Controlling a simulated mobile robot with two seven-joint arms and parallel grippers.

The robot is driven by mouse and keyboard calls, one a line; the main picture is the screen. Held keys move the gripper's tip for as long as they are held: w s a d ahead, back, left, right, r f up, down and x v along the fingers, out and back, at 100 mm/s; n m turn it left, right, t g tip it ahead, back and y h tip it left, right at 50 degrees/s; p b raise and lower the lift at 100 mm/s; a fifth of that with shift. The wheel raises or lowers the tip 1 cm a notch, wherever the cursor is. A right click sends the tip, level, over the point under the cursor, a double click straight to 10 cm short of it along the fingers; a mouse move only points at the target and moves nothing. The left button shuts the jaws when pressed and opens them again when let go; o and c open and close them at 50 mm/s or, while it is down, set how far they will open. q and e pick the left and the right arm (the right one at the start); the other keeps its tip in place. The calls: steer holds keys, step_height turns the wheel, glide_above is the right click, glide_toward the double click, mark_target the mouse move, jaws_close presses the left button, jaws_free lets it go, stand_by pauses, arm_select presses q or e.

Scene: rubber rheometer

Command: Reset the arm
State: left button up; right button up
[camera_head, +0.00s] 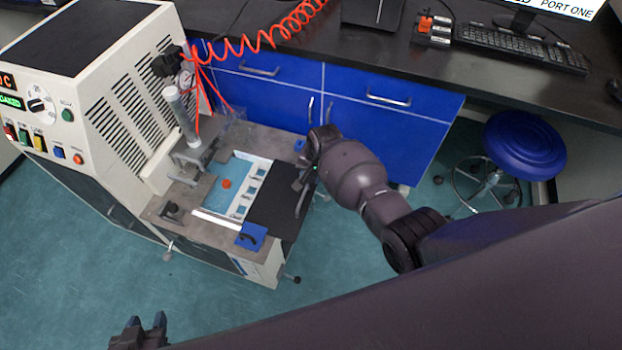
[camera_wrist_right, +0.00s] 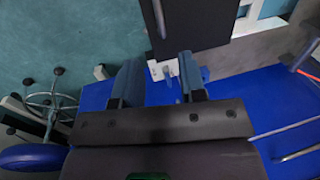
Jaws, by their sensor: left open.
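My left gripper (camera_head: 145,322) is low at the left of the head view, over the teal floor. Its two fingers stand apart and it is empty. My right arm reaches in from the right. Its gripper (camera_head: 302,188) is beside the right edge of the rheometer's work table (camera_head: 190,228), near a black plate (camera_head: 270,195). In the right wrist view my right gripper (camera_wrist_right: 160,65) has its two fingers apart, with a small white part (camera_wrist_right: 155,71) seen between them. Nothing is visibly held.
Blue cabinets (camera_head: 380,120) and a dark counter (camera_head: 400,62) are behind. A blue stool (camera_head: 525,146) stands at right. An orange coiled hose (camera_head: 260,40) hangs above.

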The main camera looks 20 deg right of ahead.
steer(key=shift+r, duration=0.15)
stand_by(0.4)
steer(key=w+r+n+t, duration=0.5)
steer(key=w+r+t, duration=0.25)
steer(key=r, duration=0.35)
steer(key=s+d+r+n+t, duration=0.3)
steer(key=s+d+r+t, duration=0.1)
steer(key=s+r, duration=0.1)
steer(key=s+d+f, duration=0.1)
steer(key=s+d, duration=0.1)
steer(key=s, duration=0.9)
steer(key=s+d+f+g+h+p, duration=0.1)
steer(key=s+d+f, duration=0.1)
steer(key=s, duration=0.9)
steer(key=s+d+f, duration=0.2)
steer(key=s+d, duration=0.1)
steer(key=s, duration=0.8)
steer(key=shift+s+d+g+h+p, duration=0.15)
steer(key=shift+s+g+h+p, duration=0.15)
steer(key=shift+g+h, duration=0.1)
